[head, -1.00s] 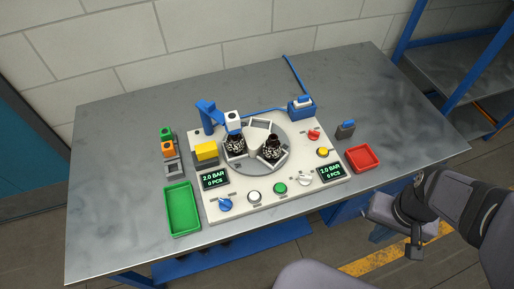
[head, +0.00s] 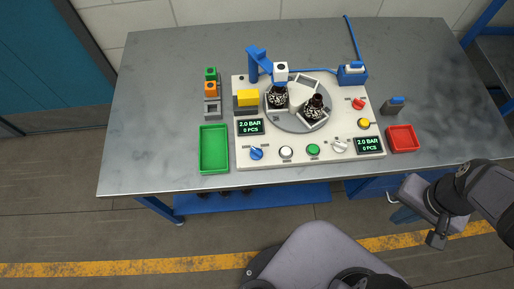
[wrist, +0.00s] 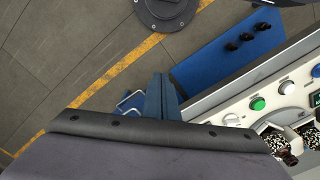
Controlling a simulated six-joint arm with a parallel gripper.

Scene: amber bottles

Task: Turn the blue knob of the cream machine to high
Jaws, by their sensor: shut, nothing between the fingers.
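The cream machine (head: 270,161) stands on the grey bench. Its blue knob (head: 256,153) is at the front left of the panel, below the left display. The knob's grip looks tilted toward the upper left; its exact setting is too small to read. In the wrist view the blue knob (wrist: 316,71) shows at the right edge. My gripper (wrist: 162,80) is shut and empty in the wrist view, its dark blue fingers together, off the machine's front side and apart from the knob. In the head view my arm is at the right; the fingertips are not clear there.
A white button (head: 286,152), a green button (head: 313,150) and a white knob (head: 339,146) sit right of the blue knob. A green tray (head: 214,149) lies left of the machine, a red tray (head: 402,138) right. A turntable (head: 298,125) bears dark bottles. Space before the bench is mostly free.

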